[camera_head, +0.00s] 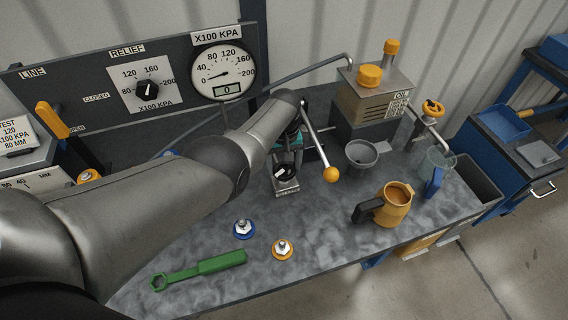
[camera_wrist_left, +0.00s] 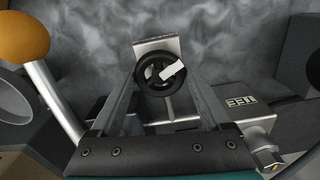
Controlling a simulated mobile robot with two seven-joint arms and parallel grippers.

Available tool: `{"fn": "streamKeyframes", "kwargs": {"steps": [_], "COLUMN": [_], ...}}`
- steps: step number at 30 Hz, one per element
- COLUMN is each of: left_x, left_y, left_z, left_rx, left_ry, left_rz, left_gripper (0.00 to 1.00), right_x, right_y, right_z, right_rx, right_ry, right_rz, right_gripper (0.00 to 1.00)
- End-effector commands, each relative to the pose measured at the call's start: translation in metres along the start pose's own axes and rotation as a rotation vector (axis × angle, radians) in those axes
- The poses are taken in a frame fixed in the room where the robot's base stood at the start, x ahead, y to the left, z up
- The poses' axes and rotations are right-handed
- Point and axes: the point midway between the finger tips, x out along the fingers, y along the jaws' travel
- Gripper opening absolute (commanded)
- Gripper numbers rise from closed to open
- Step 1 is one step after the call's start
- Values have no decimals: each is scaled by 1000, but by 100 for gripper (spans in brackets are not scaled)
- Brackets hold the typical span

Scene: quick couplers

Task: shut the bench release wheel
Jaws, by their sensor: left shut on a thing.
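The bench release wheel is a small black handwheel (camera_head: 285,172) with a white mark across it, on a metal block with a label plate on the bench. It also shows in the left wrist view (camera_wrist_left: 158,87), between the two fingertips. My left gripper (camera_head: 286,163) reaches down over the wheel, and its fingers (camera_wrist_left: 160,75) are shut on the wheel from both sides. The arm hides part of the block behind it. I cannot tell from the wheel how far it is turned. My right gripper is in neither view.
A lever with a yellow ball knob (camera_head: 331,174) stands close to the right of my gripper. A grey funnel (camera_head: 361,153), an orange jug (camera_head: 396,203), two couplers (camera_head: 244,229) and a green wrench (camera_head: 200,270) are on the bench. The pressure gauge (camera_head: 222,72) has its display at 0.

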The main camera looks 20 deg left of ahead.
Motion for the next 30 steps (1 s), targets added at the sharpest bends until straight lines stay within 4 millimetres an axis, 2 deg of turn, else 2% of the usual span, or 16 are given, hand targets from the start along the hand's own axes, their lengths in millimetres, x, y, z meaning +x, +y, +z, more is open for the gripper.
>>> {"fn": "streamKeyframes", "kwargs": {"steps": [30], "left_x": [0], "left_y": [0], "left_z": [0], "left_rx": [964], "left_ry": [-1], "left_rz": [1], "left_gripper": [25], "right_x": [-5], "right_y": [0], "right_z": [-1], "right_rx": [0], "right_ry": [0], "right_rz": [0], "right_gripper": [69]}}
